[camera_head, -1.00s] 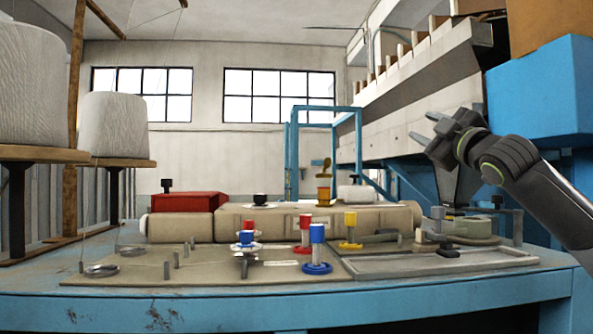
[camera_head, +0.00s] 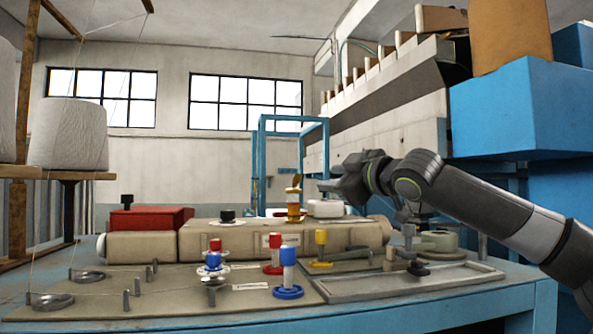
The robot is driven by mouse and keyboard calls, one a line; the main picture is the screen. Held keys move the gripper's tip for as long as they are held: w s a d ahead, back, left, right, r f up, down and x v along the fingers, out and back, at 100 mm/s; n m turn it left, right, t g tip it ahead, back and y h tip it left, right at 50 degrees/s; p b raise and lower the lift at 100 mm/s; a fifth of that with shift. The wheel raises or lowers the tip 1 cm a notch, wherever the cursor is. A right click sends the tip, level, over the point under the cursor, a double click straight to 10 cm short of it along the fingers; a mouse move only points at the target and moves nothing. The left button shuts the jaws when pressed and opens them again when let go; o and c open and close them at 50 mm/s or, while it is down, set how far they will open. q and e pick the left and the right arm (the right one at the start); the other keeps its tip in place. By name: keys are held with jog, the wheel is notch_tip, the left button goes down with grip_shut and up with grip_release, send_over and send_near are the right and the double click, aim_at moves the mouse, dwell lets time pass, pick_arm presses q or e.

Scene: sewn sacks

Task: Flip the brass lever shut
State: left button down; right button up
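The brass lever (camera_head: 294,187) stands roughly upright on a brass-yellow post on top of the long beige sewing-machine body, near its middle. My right gripper (camera_head: 326,185) reaches in from the right and is just to the right of the lever, apart from it in the picture, above a white round part (camera_head: 325,208). Its fingers point left and look spread, with nothing between them. My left gripper is not in view.
A red box (camera_head: 151,218) stands on the machine's left end. Red, blue and yellow posts (camera_head: 288,258) stand on the plate in front. A grey tray (camera_head: 350,295) lies front right. A blue frame (camera_head: 262,165) and large thread cones (camera_head: 69,135) stand behind and left.

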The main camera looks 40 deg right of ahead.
aim_at(300, 179)
jog(key=shift+w+d+f+p, duration=0.1)
jog(key=shift+w+d+p, duration=0.15)
jog(key=shift+w, duration=1.5)
jog(key=shift+w+d+r+p, duration=0.1)
jog(key=shift+w+d+p, duration=0.15)
jog(key=shift+w, duration=1.45)
jog(key=shift+w+d+f+p, duration=0.1)
jog(key=shift+w+d+p, duration=0.15)
jog(key=shift+w, duration=1.5)
jog(key=shift+w+d+p, duration=0.15)
jog(key=shift+w+p, duration=0.2)
jog(key=shift+w, duration=1.15)
grip_shut()
